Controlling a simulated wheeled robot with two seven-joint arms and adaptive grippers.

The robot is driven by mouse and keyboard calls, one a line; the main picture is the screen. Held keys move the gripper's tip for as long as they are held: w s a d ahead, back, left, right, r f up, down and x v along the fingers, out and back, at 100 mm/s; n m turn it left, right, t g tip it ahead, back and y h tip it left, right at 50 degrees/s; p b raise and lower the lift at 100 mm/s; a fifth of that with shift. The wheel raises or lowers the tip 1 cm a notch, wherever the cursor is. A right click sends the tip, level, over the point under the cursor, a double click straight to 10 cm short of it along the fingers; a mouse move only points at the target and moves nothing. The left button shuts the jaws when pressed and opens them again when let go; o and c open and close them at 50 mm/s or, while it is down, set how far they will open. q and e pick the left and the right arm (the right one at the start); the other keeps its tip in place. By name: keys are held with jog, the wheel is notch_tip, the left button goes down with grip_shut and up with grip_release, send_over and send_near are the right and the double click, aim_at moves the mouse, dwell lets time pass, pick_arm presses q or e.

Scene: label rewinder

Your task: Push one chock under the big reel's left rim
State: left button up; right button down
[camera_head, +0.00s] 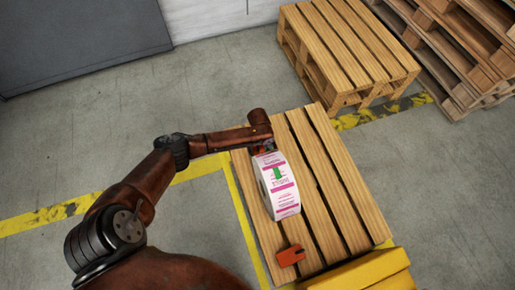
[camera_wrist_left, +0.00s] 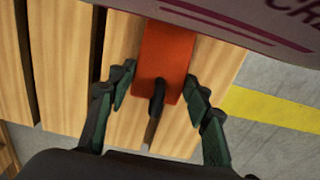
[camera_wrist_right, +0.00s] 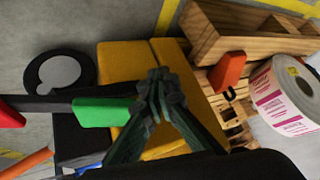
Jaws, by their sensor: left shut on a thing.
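The big reel (camera_head: 279,186), white with pink bands and a green arrow, stands on its rim on the wooden pallet (camera_head: 345,190). My left gripper (camera_head: 262,148) is at the reel's far end in the head view. The chock's front end lies at or beneath the reel's edge (camera_wrist_left: 245,18); exact contact is hidden. A second orange chock (camera_head: 290,256) lies near the reel's near end. My right gripper (camera_wrist_right: 155,76) is shut and empty.
A yellow box (camera_head: 362,272) stands at the pallet's near end. Another pallet (camera_head: 345,50) and a pallet stack (camera_head: 465,45) are behind. A green-ended bar (camera_wrist_right: 103,111) shows beside my right fingers. Grey floor is open to the right.

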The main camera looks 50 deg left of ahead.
pick_arm(q)
jog(key=o, duration=1.5)
notch_tip(320, 180, up, 12)
jog(key=shift+f, duration=0.1)
